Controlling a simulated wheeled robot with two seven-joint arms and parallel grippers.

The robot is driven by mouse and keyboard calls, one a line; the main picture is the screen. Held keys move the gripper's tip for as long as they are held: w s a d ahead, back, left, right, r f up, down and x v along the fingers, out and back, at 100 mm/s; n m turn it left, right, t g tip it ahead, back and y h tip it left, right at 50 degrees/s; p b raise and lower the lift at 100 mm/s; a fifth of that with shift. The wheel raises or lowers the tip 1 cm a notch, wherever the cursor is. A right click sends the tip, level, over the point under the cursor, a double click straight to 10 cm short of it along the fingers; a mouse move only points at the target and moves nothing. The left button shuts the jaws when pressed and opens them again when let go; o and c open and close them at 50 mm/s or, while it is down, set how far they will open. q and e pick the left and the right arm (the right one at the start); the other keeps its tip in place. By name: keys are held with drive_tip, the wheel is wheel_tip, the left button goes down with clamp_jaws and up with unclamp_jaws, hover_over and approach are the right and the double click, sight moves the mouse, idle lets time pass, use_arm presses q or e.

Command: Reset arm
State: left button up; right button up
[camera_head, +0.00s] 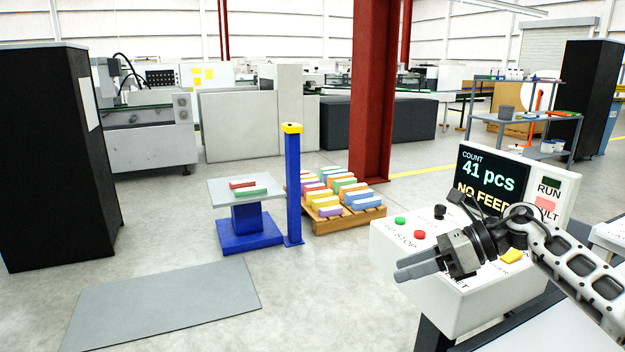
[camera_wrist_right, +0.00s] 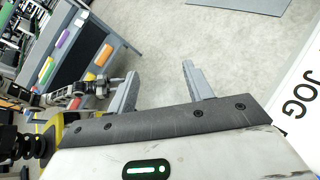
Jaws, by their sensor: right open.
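My right gripper (camera_head: 400,270) is in front of the pale control console (camera_head: 455,310), with its arm coming in from the right edge. Its fingers point left and cover part of the panel; I cannot tell whether they touch it. In the right wrist view, the two grey fingers (camera_wrist_right: 158,82) are apart with nothing between them, and bare floor shows beyond. The console has a green button (camera_head: 400,221), a red button (camera_head: 420,235), a black knob (camera_head: 439,212) and a yellow control (camera_head: 512,256). My left gripper does not show in the head view.
The console's display (camera_head: 488,183) reads "COUNT 41 pcs" and "NO FEED". A small blue-based stand (camera_head: 247,238) carries a red and a green piece. Behind it, a wooden pallet (camera_head: 350,219) holds several coloured packs. A grey mat (camera_head: 165,305) lies on open floor.

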drive_tip(key=s+a+f+m+t+y, duration=0.6)
drive_tip(key=a+m+t, duration=0.4)
drive_tip(key=m, duration=0.7)
drive_tip(key=s+d+f+m+g+h, duration=0.1)
drive_tip(key=s+d+f+m+h, duration=0.2)
drive_tip(key=s+f+m+h, duration=0.4)
drive_tip(key=s+d+f+m+g+h, duration=0.1)
drive_tip(key=s+d+f+m+h, duration=0.3)
drive_tip(key=s+f+m+h, duration=0.4)
drive_tip(key=s+f+m, duration=0.6)
drive_tip(key=f+m, duration=0.1)
drive_tip(key=m, duration=0.6)
drive_tip(key=shift+d, duration=0.25)
